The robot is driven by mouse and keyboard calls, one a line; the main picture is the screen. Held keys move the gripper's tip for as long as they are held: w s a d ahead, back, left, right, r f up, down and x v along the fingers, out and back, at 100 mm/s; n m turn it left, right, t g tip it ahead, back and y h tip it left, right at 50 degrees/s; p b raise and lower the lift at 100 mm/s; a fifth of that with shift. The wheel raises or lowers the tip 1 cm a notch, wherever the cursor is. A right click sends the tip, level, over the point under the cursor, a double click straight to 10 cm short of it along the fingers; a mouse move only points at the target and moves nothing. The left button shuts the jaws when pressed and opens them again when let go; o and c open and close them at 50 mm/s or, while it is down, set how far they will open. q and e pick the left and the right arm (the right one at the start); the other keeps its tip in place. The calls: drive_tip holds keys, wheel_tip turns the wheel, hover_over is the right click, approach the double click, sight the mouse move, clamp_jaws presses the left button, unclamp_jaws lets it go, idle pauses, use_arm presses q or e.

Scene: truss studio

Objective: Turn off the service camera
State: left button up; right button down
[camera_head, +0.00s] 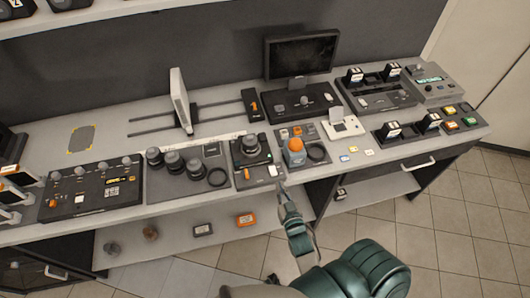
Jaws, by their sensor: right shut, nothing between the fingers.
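A black camera-like unit with a round top (250,145) stands on a dark panel in the middle of the workbench. I take it for the service camera, but no label is readable. A small orange part (247,174) and a white part (272,170) sit on the panel's front. My right gripper (283,190) is shut and empty at the bench's front edge, just in front of and to the right of this panel. It appears apart from the panel. My left gripper is not in view.
An orange-domed device (295,150) stands close behind the right gripper. Several black lenses (173,161) stand left of the camera panel. A monitor (301,54) stands at the back. A lower shelf (170,225) runs below the bench, with tiled floor (460,220) at right.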

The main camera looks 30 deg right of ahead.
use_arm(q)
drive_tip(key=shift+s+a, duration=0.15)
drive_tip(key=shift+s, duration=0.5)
use_arm(e)
drive_tip(key=shift+d+r, duration=0.1)
drive_tip(key=shift+d, duration=0.2)
drive_tip(key=p, duration=0.1)
approach(270, 161)
drive_tip(key=w+r, duration=0.3)
drive_tip(key=shift+w+d+r, duration=0.3)
drive_tip(key=shift+d+r, duration=0.05)
drive_tip(key=shift+r, duration=0.05)
drive_tip(key=f, duration=0.1)
drive_tip(key=w+f, duration=0.1)
drive_tip(key=f, duration=0.1)
drive_tip(key=shift+d+f, duration=0.2)
drive_tip(key=shift+f, duration=0.4)
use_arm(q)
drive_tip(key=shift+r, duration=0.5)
use_arm(e)
drive_tip(key=shift+w, duration=0.1)
